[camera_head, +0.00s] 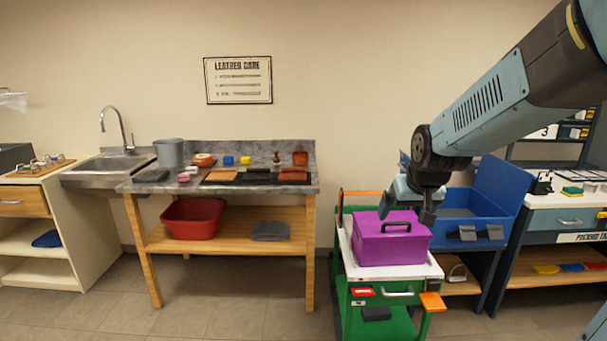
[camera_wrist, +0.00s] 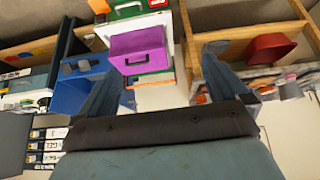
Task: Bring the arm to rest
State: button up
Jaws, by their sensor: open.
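My arm (camera_head: 485,105) reaches in from the upper right in the head view, bent down at its wrist. My gripper (camera_head: 428,212) hangs in front of the blue bin and beside the upper right of the purple box. In the wrist view its two fingers (camera_wrist: 160,85) are spread wide apart with nothing held between them. The purple box (camera_head: 390,240) has a dark handle and stands on the white top of a green cart (camera_head: 345,300). The purple box also shows beyond the fingers in the wrist view (camera_wrist: 138,50).
A blue bin (camera_head: 505,195) stands right of the cart, near my gripper. A workbench (camera_head: 317,187) with a red tub (camera_head: 193,222) on its shelf is to the left. A desk (camera_head: 570,200) stands at the far right. Floor is clear before the workbench.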

jog(key=s+r, duration=0.3)
jog(key=s, duration=0.7)
jog(key=s+r, duration=0.3)
jog(key=s, duration=0.6)
jog(key=shift+s+g, duration=0.3)
jog(key=shift+s, duration=0.05)
